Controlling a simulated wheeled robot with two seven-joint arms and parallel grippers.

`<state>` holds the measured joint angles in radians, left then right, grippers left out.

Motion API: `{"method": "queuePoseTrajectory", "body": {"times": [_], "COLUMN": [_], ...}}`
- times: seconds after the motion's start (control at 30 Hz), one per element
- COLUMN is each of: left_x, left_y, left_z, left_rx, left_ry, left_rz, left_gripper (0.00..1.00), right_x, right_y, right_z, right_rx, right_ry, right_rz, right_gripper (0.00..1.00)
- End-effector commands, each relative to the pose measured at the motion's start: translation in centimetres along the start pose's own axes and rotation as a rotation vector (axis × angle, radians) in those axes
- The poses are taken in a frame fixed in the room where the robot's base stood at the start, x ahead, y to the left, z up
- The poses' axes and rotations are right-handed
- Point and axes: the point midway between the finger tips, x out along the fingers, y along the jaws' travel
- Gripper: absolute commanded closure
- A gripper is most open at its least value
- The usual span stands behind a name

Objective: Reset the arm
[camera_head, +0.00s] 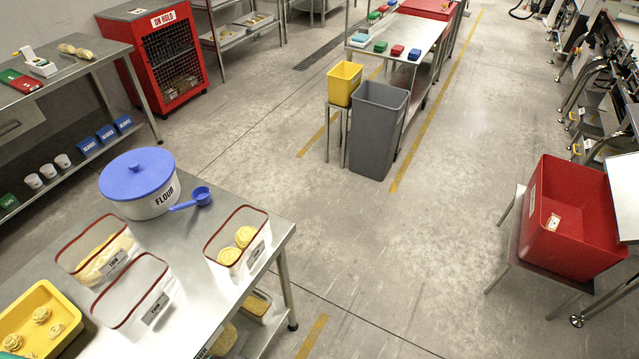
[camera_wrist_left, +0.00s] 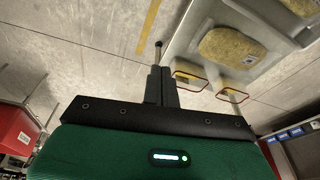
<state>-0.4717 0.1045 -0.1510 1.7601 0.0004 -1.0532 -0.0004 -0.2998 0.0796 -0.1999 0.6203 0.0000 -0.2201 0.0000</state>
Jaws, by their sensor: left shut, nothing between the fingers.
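My left gripper (camera_wrist_left: 160,72) shows in the left wrist view with its dark fingers pressed together and nothing between them. It points away from the green wrist housing (camera_wrist_left: 150,155) toward bare floor. A table leg with a dark foot (camera_wrist_left: 158,44) appears just beyond the fingertips; I cannot tell how far away it is. Neither gripper shows in the head view. My right gripper is in no view.
A steel table (camera_head: 205,226) at lower left holds a flour tub (camera_head: 150,202), a blue scoop (camera_head: 193,198), clear bins (camera_head: 238,240) and a yellow tray (camera_head: 62,309). A red bin (camera_head: 585,205) stands at right, a grey bin (camera_head: 377,135) in the middle. The floor between is clear.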

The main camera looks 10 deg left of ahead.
Motion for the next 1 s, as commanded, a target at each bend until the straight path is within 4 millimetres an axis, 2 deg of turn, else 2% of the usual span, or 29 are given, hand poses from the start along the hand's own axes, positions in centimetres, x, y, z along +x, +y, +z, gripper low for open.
{"method": "queuePoseTrajectory", "body": {"times": [0.03,0.2,0.4,0.5,0.6,0.73,0.9,1.0], "left_x": [2.4,9.0,15.1,17.3,18.9,20.1,20.5,20.6], "left_y": [0.1,0.4,0.7,0.8,0.8,0.8,0.8,0.7], "left_z": [1.2,5.9,12.7,16.4,20.1,23.8,26.3,26.6], "left_rx": [0.001,0.007,0.015,0.019,0.023,0.027,0.031,0.031], "left_ry": [-0.015,-0.044,-0.079,-0.095,-0.111,-0.125,-0.132,-0.133], "left_rz": [0.001,0.005,0.009,0.010,0.011,0.012,0.012,0.012], "left_gripper": [1.00,1.00,1.00,1.00,1.00,1.00,1.00,1.00], "right_x": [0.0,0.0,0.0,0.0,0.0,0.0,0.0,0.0], "right_y": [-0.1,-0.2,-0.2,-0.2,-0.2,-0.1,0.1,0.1], "right_z": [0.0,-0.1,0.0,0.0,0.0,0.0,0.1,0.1], "right_rx": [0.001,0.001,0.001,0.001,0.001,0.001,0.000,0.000], "right_ry": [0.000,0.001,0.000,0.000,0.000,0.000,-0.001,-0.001], "right_rz": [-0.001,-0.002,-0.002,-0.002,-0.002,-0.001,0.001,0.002], "right_gripper": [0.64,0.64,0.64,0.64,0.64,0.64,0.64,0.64]}}
